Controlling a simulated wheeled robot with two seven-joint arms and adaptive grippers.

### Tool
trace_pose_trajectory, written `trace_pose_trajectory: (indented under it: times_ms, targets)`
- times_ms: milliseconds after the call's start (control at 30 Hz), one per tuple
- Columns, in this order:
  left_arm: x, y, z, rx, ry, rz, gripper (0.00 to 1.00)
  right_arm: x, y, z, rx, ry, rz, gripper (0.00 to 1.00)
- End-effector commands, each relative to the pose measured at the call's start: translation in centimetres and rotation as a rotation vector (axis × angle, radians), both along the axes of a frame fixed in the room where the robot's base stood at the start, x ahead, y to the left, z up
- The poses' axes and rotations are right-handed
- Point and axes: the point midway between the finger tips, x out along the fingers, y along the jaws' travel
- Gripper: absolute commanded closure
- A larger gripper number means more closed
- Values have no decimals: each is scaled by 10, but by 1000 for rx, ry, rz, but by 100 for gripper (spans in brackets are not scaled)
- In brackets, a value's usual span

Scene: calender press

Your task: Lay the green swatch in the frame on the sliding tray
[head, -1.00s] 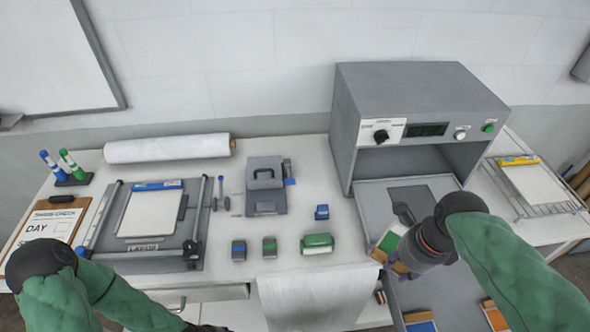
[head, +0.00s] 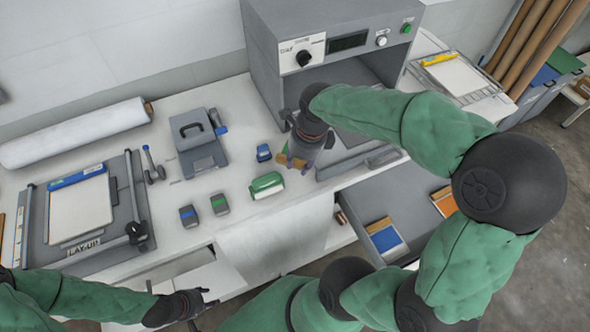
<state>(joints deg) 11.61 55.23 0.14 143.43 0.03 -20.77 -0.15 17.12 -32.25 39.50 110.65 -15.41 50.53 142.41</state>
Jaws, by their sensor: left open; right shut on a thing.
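My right gripper (head: 293,152) is shut on the green swatch, at the front left of the press. Only the swatch's tan strip (head: 294,162) shows clearly below the fingers; I cannot make out its green part. The sliding tray (head: 345,166) is out in front of the press opening; my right forearm covers much of it. A dark patch of the frame (head: 347,139) shows beside the gripper, the rest hidden. I cannot tell whether the swatch is over the tray or touching it. My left gripper (head: 207,298) is open and empty, low in front of the table edge.
The grey press (head: 280,60) stands behind the tray. An open drawer (head: 364,210) below holds a blue swatch (head: 386,238) and an orange one (head: 444,202).

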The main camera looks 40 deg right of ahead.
Motion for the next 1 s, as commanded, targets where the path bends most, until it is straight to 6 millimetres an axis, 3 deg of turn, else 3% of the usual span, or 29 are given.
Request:
trace_pose_trajectory:
  times_ms: [267,533,733,767,800,1000]
  targets:
    - [0,0,-6,0,0,0,54,12,1,-15,-1,1,2,100]
    - [0,0,-17,0,0,0,54,12,3,-51,4,9,0,100]
    - [0,0,-16,0,0,0,54,10,4,-54,7,17,0,100]
    - [0,0,-16,0,0,0,54,10,4,-54,7,19,1,56]
    - [0,0,-17,0,0,0,54,10,4,-55,7,19,1,45]
    - [0,0,-17,0,0,0,54,10,4,-54,6,17,2,44]
